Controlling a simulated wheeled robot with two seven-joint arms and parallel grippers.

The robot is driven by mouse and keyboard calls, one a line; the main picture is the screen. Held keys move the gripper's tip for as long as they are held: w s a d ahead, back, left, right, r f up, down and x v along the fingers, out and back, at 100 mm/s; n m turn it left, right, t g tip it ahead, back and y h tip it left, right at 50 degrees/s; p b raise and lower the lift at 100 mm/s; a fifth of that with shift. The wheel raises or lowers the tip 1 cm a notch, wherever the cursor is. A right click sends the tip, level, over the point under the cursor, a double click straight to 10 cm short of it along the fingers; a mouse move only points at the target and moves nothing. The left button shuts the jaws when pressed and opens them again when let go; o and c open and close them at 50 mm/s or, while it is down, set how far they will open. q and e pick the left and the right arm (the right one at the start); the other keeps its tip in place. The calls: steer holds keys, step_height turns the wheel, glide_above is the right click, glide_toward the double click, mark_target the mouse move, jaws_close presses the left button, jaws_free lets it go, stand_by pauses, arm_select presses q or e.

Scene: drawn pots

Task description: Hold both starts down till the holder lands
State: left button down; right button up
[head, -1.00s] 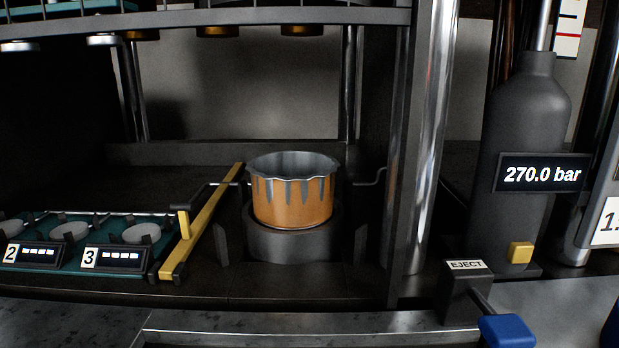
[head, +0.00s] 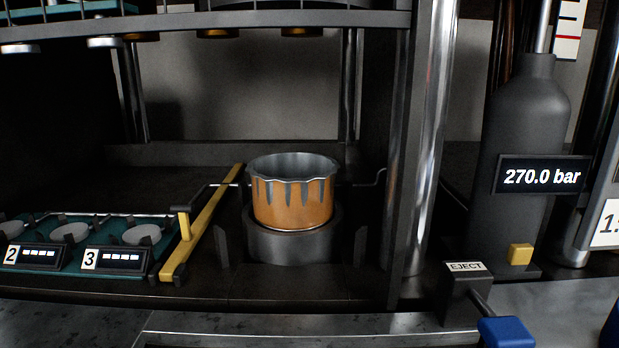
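Neither of my grippers shows in the head view, and I see nothing I can identify as the two starts. An orange pot (head: 290,204) with a grey wavy rim and grey streaks stands upright on a dark round base (head: 290,247) in the middle of the press. A dark overhead frame (head: 330,19) crosses the top of the view, well above the pot. I cannot tell whether this is the holder. A display reading 270.0 bar (head: 542,176) is on a dark cylinder (head: 522,120) at the right.
A yellow bar (head: 208,226) slants left of the pot. A teal tray (head: 75,221) with cups and plates marked 2 and 3 lies at the left. A shiny column (head: 431,140) stands right of the pot. An EJECT box (head: 465,284) with a blue-ended lever (head: 507,332) is at the front right.

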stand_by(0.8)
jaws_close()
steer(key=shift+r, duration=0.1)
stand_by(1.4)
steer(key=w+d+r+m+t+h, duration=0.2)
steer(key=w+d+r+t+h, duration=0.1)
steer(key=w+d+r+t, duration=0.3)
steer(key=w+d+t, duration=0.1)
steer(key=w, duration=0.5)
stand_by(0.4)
